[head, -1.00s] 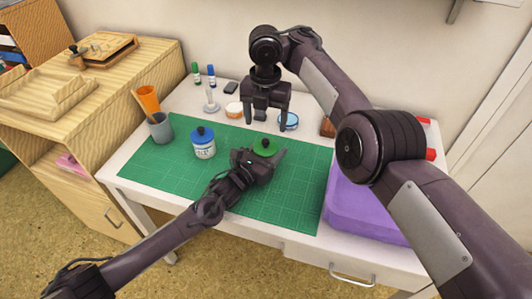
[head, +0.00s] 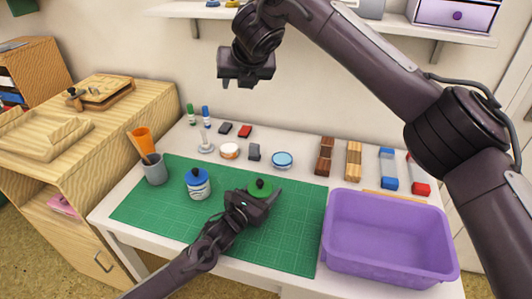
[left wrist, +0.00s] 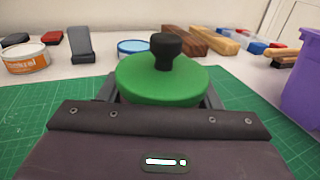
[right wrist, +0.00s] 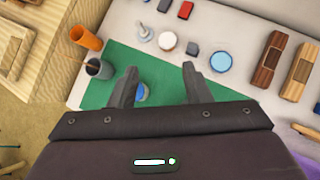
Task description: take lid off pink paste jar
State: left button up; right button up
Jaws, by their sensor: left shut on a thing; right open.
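A jar with a green lid (head: 265,188) and black knob stands on the green mat; its body is hidden behind my gripper, so I cannot see any paste. My left gripper (head: 258,201) is shut around this jar from the front, below the lid. In the left wrist view the green lid (left wrist: 150,85) sits level between the fingers. A second jar with a blue lid (head: 197,183) and white label stands to the left on the mat. My right gripper (head: 245,82) is open and empty, raised high above the back of the table. The right wrist view shows its fingers (right wrist: 156,78) apart.
A purple bin (head: 390,268) stands at the right. Behind the mat (head: 150,208) are a blue-topped tin (head: 282,160), an orange-banded tin (head: 230,151) and wooden blocks (head: 325,156). A grey cup (head: 155,171) stands at left. A wall shelf (head: 400,28) hangs above.

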jog(key=s+f+n+g, duration=0.1)
jog(key=s+f+n, duration=0.15)
jog(key=f, duration=0.25)
jog(key=g+h, duration=0.1)
jog(key=g, duration=0.3)
send_near(260, 181)
jog(key=a+v, duration=0.1)
jog(key=v, duration=0.2)
jog(key=shift+n+h, duration=0.25)
jog(key=shift+h, duration=0.05)
jog(key=x, duration=1.1)
jog(key=shift+d+f, duration=0.15)
jog(key=shift+f, duration=0.1)
grip_shut()
jog(key=shift+r, duration=0.2)
